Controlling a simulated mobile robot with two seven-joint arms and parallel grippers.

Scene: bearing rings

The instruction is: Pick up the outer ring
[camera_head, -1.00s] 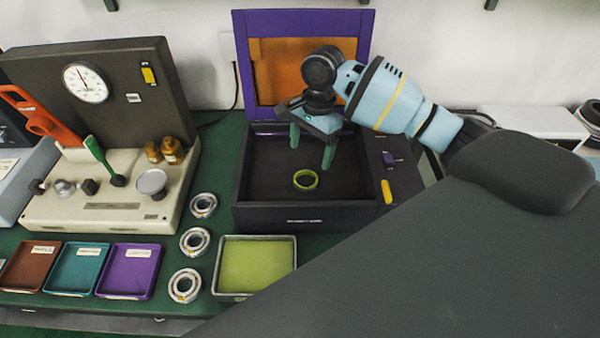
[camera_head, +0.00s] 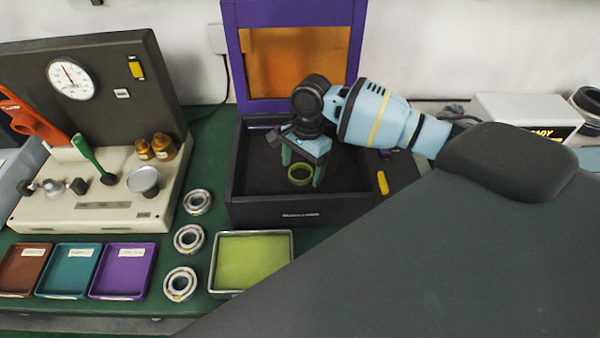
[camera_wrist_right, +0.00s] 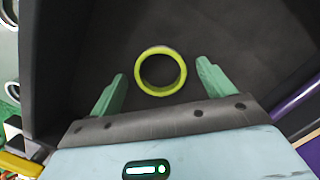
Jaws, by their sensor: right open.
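The outer ring, a yellow-green ring (camera_head: 301,174), lies on the dark floor of the open black box (camera_head: 285,212). It also shows in the right wrist view (camera_wrist_right: 160,71), just ahead of the fingertips and between their lines. My right gripper (camera_head: 301,172) is inside the box, pointing down over the ring. In the right wrist view the right gripper (camera_wrist_right: 160,78) has its green fingers wide apart with nothing held. Whether the fingers reach down beside the ring cannot be told. My left gripper is not in view.
The box's purple-framed lid (camera_head: 292,60) stands open behind. Three bearings (camera_head: 188,239) stand in a column left of the box. A yellow-green tray (camera_head: 252,262) sits in front. Brown, teal and purple trays (camera_head: 124,271) lie at left, below a gauge device (camera_head: 100,200).

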